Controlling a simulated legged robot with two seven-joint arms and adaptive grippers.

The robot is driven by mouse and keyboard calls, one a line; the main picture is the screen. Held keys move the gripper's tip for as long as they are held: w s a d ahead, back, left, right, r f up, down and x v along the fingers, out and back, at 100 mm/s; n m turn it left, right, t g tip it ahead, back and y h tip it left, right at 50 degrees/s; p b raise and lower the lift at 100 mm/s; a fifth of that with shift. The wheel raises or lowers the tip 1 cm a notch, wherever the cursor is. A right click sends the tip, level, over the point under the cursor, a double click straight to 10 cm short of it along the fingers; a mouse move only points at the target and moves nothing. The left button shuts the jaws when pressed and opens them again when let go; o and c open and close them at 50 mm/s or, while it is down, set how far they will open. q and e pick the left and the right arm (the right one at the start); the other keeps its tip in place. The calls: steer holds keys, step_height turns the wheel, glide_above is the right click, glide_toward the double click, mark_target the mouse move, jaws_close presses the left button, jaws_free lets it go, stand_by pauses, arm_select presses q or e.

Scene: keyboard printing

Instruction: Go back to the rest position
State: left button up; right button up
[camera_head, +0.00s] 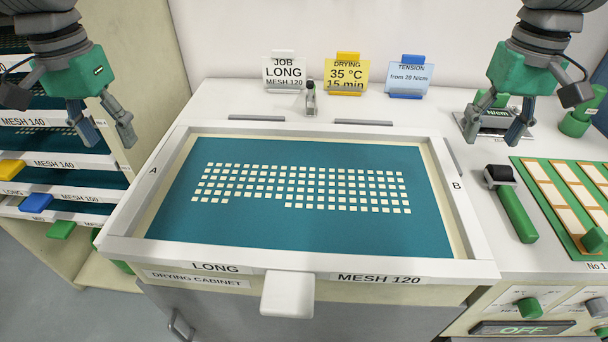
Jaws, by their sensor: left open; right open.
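My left gripper (105,132) hangs at the upper left, in front of the shelf rack, with its fingers apart and nothing between them. My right gripper (500,130) hangs at the upper right, over or just in front of a small device labelled N/cm (494,113), with its fingers apart and no object visible between them. It partly hides the device; whether they touch cannot be told. A white-framed screen (330,269) with teal mesh and rows of pale key-shaped openings lies on the drying cabinet (300,300) between the grippers. Both grippers are clear of its frame.
Cards for job (284,73), drying (346,76) and tension (409,78) stand at the back. A green-handled tool (517,213) lies right of the screen, beside a green board (570,195) with pale strips. A shelf rack (70,160) with mesh labels stands left.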

steer(key=shift+a, duration=0.2)
steer(key=shift+d, duration=0.1)
